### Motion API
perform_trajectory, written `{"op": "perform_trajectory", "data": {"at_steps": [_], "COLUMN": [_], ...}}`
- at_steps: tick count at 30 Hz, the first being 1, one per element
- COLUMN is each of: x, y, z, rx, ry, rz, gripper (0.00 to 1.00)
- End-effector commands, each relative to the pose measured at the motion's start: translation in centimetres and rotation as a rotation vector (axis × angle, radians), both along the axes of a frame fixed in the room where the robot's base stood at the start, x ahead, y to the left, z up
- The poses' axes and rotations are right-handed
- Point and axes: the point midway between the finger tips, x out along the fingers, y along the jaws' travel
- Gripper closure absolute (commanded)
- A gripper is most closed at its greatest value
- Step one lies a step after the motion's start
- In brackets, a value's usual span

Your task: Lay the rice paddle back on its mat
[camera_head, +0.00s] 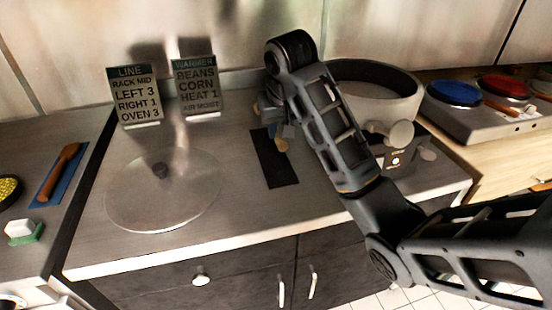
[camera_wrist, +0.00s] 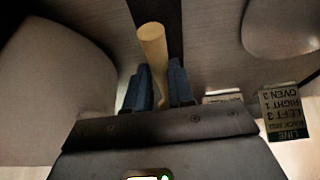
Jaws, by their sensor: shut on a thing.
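The rice paddle shows as a pale wooden piece (camera_head: 282,145) just below my gripper (camera_head: 275,128) in the head view. In the wrist view its rounded wooden length (camera_wrist: 152,50) sticks out between the two blue-grey fingers of my gripper (camera_wrist: 158,88), which are shut on it. The dark rectangular mat (camera_head: 276,170) lies on the counter beneath it; part of it also shows in the wrist view (camera_wrist: 157,12). The paddle overlaps the mat's upper part in the head view. I cannot tell whether it touches the mat. The rest of the paddle is hidden by my gripper.
A round cooker (camera_head: 400,95) stands right of the mat, partly behind my arm. A clear round lid (camera_head: 150,205) lies to the left. Two signs, LINE (camera_head: 135,97) and WARMER (camera_head: 198,87), stand at the back. Counter between lid and mat is clear.

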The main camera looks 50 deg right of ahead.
Motion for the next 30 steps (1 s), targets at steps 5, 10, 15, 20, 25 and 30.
{"op": "perform_trajectory", "data": {"at_steps": [5, 10, 15, 20, 25, 30], "x": [0.0, 0.0, -0.1, 0.0, 0.0, 0.0], "y": [0.0, 0.0, 0.0, 0.0, 0.0, 0.0], "z": [-3.6, -5.0, -6.9, -8.6, -8.6, -8.9], "rx": [0.002, 0.002, 0.003, 0.001, 0.001, 0.002], "ry": [0.002, 0.0, 0.003, 0.0, -0.002, 0.0], "rz": [-0.001, -0.001, -0.002, -0.002, -0.001, -0.001], "gripper": [1.0, 1.0, 1.0, 1.0, 1.0, 1.0]}}
